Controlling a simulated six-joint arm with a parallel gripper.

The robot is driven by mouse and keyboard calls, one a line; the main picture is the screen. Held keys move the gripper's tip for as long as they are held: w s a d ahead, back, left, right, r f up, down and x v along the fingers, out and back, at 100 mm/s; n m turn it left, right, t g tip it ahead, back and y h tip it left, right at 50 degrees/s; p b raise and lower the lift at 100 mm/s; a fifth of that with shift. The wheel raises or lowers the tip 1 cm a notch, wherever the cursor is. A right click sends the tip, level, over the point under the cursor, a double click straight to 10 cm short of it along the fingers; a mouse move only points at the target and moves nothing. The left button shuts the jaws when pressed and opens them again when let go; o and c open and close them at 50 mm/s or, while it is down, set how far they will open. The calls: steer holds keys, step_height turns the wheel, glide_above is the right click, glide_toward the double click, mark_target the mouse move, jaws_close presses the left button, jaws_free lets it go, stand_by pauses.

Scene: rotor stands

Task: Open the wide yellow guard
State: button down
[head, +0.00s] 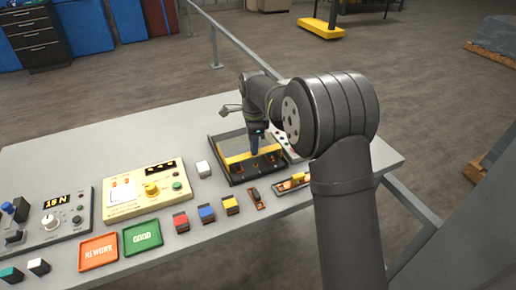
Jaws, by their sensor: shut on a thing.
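The wide yellow guard (234,157) is a yellow bar across the dark rectangular fixture (224,179) near the right part of the table. My gripper (254,152) points down over the fixture, at the right part of the yellow bar. It is shut on the guard, though the fingertips are small here and the exact contact is hard to see. Behind the bar a greyish panel shows inside the dark frame. In front of the bar are small orange-brown parts. My arm partly hides the area right of the fixture.
A cream control box (147,190) and a small white block (203,169) stand left of the fixture. Red, blue and yellow blocks (206,213) sit in front. Green (142,237) and orange (98,252) trays lie front left. The back left of the table (100,144) is clear.

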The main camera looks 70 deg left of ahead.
glide_above(245, 139)
stand_by(0.4)
steer(key=c, duration=1.2)
jaws_free()
step_height(245, 139, up, 17)
steer(key=shift+r, duration=0.2)
step_height(245, 139, down, 17)
steer(key=shift+f, duration=0.2)
stand_by(0.7)
